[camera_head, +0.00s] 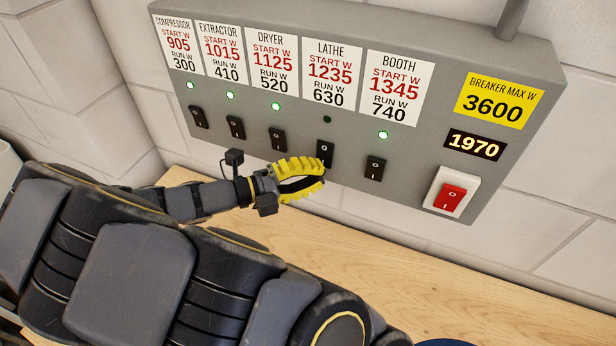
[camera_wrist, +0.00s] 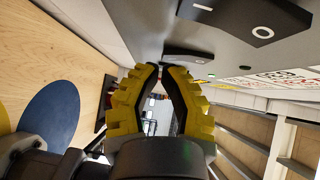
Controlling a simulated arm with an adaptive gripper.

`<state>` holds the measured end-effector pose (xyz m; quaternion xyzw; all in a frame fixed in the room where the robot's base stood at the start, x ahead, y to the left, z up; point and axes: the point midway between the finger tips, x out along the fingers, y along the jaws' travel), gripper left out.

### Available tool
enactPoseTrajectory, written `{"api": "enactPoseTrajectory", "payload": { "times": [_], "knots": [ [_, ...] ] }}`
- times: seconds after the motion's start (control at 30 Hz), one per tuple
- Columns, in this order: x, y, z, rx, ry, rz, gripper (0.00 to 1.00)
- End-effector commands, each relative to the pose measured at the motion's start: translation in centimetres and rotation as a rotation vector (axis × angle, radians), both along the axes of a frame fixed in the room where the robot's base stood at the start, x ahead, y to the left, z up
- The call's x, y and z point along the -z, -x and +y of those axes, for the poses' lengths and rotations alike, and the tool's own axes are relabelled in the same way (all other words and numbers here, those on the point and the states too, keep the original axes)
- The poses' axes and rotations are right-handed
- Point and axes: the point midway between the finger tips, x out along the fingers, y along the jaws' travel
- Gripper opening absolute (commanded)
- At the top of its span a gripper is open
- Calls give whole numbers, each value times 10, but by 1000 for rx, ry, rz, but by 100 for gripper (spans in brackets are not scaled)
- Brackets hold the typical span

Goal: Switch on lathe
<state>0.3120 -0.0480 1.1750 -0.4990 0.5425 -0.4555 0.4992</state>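The grey panel (camera_head: 400,150) carries a row of black rocker switches under labelled cards. The lathe switch (camera_head: 325,152) sits under the LATHE card (camera_head: 331,72); its lamp (camera_head: 327,119) is dark. The compressor, extractor, dryer and booth lamps are lit green. My gripper (camera_head: 321,175), with yellow ridged fingers, has its tips together at the lower end of the lathe switch, partly covering it; contact cannot be told. In the wrist view my gripper's tips (camera_wrist: 161,68) point along the panel, empty. A rocker (camera_wrist: 230,23) looms close there, with another farther off (camera_wrist: 188,57).
The booth switch (camera_head: 375,168) is just right of my gripper, the dryer switch (camera_head: 278,139) to its left. A display (camera_head: 474,144) reads 1970, under a yellow card (camera_head: 499,99) reading breaker max 3600. A red switch (camera_head: 451,197) is at right. The wooden bench (camera_head: 480,275) below is largely clear.

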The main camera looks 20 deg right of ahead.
Motion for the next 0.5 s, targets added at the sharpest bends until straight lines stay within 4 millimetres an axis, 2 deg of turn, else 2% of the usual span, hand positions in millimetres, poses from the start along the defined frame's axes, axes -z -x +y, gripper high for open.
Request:
{"api": "enactPoseTrajectory", "payload": {
  "times": [0.5],
  "knots": [
    [3,-7,-7,0,14,-12,0]
  ]
}}
